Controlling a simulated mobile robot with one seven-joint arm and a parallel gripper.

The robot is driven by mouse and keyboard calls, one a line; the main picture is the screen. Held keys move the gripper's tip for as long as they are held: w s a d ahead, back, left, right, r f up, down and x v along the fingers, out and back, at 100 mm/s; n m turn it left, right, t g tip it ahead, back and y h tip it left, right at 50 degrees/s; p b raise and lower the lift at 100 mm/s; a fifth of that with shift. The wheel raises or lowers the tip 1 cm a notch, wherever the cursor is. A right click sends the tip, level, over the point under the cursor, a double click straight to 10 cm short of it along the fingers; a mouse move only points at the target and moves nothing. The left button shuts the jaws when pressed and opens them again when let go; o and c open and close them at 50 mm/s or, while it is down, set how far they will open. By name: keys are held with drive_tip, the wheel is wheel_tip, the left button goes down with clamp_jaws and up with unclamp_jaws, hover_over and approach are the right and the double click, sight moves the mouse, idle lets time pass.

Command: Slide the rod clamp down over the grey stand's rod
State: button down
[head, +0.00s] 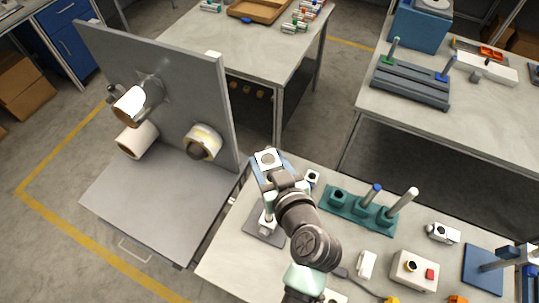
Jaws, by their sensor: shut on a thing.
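The grey stand's flat base plate (252,238) lies on the near worktable, just left of my arm. A short pale upright part (266,222) shows above the plate; I cannot tell whether it is the rod or a held part. My gripper (268,205) points down over this stand, with my wrist above it. It is shut on the rod clamp, but my wrist and arm links hide most of the fingers and the clamp. Whether the clamp is around the rod or above it cannot be told.
A teal base with several posts (345,208) stands right of my arm. A small white block with a dark hole (312,178) is beside my wrist. Further right are a white fitting (442,233), a beige box (414,271) and a blue stand (482,270). A grey panel (165,95) rises at left.

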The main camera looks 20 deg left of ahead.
wheel_tip(320, 180, down, 8)
drive_tip(key=b, duration=0.7)
drive_tip(key=shift+w+f, duration=0.15)
drive_tip(key=shift+f, duration=0.1)
drive_tip(key=shift+f+b, duration=2.4)
drive_tip(key=shift+b, duration=0.25)
drive_tip(key=shift+f, duration=0.1)
drive_tip(key=shift+f+b, duration=2.4)
drive_tip(key=shift+b, duration=0.15)
drive_tip(key=shift+f+b, duration=2.5)
drive_tip(key=shift+b, duration=0.05)
drive_tip(key=shift+f, duration=0.1)
